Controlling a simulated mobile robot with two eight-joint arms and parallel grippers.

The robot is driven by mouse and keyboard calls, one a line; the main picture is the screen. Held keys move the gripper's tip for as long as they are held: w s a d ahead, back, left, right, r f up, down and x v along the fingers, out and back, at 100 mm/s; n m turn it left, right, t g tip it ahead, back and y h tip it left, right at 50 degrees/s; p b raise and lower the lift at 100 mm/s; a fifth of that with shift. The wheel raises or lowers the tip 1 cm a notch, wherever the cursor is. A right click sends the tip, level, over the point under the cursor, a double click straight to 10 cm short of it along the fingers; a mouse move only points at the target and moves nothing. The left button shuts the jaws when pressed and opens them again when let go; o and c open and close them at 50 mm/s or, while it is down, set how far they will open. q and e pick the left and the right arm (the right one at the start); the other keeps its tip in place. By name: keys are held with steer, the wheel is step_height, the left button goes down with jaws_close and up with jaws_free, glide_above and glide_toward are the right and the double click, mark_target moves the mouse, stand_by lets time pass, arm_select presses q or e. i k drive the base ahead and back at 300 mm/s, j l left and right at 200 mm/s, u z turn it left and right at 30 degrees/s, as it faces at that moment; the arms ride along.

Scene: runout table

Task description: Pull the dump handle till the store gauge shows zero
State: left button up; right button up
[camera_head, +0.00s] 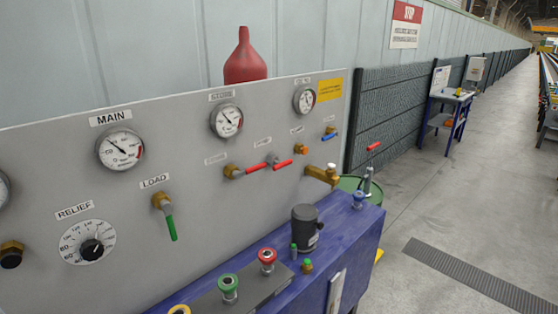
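The store gauge (226,120) is a round white dial under a label that seems to read STORE, on the upper middle of the grey panel (60,150). Its needle points up and left; the figures are too small to read. Below it, a brass valve with a red lever (257,169) points right. A second red lever (283,164) sits close beside it. The small labels above them are unreadable, so I cannot tell which is the dump handle. Neither gripper is in view.
A main gauge (121,149), green load lever (171,227) and relief dial (88,242) are at left. A third gauge (306,98) is at right. A blue bench (340,245) with a dark cylinder (305,227) and knobs juts out below.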

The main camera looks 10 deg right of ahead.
mark_target(280, 165)
steer(key=l+u, duration=0.15)
steer(key=u, duration=0.6)
steer(key=l+u, duration=0.4)
steer(key=k+l+u, duration=0.1)
steer(key=l+u, duration=0.25)
steer(key=l, duration=0.3)
steer(key=k+l, duration=0.1)
steer(key=l, duration=0.25)
steer(key=l+u, duration=0.1)
steer(key=l, duration=0.3)
steer(key=k+l+u, duration=0.1)
steer(key=l, duration=0.25)
